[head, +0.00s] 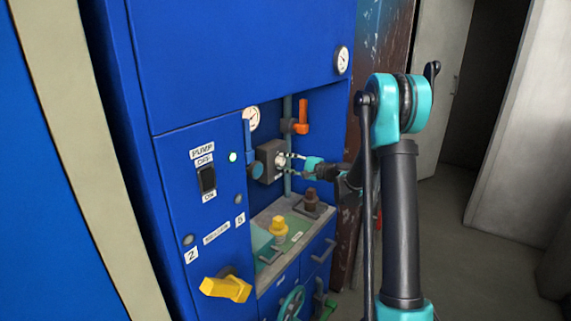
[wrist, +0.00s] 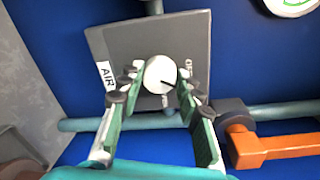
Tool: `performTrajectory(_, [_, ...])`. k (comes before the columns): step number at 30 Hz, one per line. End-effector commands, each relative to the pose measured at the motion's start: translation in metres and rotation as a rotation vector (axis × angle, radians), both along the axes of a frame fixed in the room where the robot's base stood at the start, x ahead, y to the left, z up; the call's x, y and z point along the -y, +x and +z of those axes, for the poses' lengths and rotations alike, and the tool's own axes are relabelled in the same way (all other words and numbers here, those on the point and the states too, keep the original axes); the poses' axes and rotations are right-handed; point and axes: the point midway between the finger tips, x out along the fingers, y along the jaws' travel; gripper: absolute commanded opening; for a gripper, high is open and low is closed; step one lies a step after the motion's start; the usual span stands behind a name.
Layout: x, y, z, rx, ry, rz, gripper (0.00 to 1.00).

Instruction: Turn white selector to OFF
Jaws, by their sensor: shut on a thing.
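The white selector (wrist: 160,74) is a round knob with a dark pointer line, mounted on a grey box (wrist: 197,36) on the blue panel. An AIR label (wrist: 106,75) is at its left; other labels at its right and below are hard to read. In the head view the selector (head: 280,160) sits in the recess, on the box (head: 266,158). My gripper (wrist: 158,88) is shut on the knob, one green finger on each side. In the head view my gripper (head: 289,162) reaches the selector from the right. The pointer slants toward the lower right in the wrist view.
An orange handle (head: 302,115) and pipes are close to the right of the box. A black pump switch (head: 207,180) and a large yellow handle (head: 228,287) are on the left panel.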

Motion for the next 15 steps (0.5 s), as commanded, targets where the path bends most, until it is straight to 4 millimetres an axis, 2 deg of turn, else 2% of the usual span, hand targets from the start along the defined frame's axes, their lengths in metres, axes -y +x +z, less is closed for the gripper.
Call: performTrajectory(15, [-0.0002,-0.0012,-0.0006,0.353,-0.235,0.000,0.05])
